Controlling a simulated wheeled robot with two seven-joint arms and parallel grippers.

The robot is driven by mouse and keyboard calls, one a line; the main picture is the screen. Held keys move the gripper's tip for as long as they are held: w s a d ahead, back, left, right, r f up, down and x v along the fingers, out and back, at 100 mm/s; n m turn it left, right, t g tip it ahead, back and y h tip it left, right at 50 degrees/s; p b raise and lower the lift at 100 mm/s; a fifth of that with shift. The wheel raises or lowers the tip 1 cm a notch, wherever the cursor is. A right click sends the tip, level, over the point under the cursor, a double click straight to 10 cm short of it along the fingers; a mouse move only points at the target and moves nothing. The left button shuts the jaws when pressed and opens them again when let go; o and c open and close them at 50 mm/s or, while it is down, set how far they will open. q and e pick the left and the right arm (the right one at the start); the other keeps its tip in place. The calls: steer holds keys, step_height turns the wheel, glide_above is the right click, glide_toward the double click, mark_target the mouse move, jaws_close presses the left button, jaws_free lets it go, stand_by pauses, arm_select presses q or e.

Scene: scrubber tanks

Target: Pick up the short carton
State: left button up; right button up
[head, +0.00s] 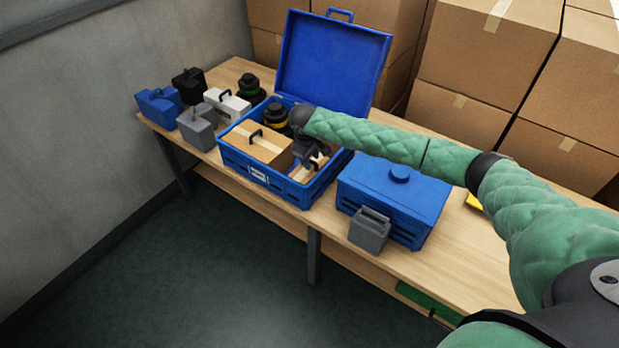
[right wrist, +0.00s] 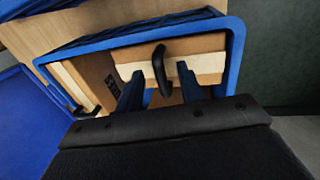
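A tan carton (head: 303,172) with a dark handle sits at the right end inside the open blue crate (head: 273,188), partly hidden by my right gripper (head: 316,158). A larger tan carton (head: 255,147) with a black handle lies to its left in the same crate. In the right wrist view, the smaller carton (right wrist: 205,62) shows a light band and a black arched handle (right wrist: 159,70). My right gripper (right wrist: 160,70) is open, with one finger on each side of that handle and visible gaps. My left gripper is not in view.
The crate's blue lid (head: 330,62) stands raised behind. A closed blue box (head: 395,195) and grey canister (head: 369,230) stand to the right. Several canisters, including a white one (head: 228,105), stand left. A black-topped jar (head: 274,120) is in the crate. Brown boxes (head: 490,60) are stacked behind.

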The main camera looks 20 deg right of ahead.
jaws_close()
steer(key=shift+r, duration=0.1)
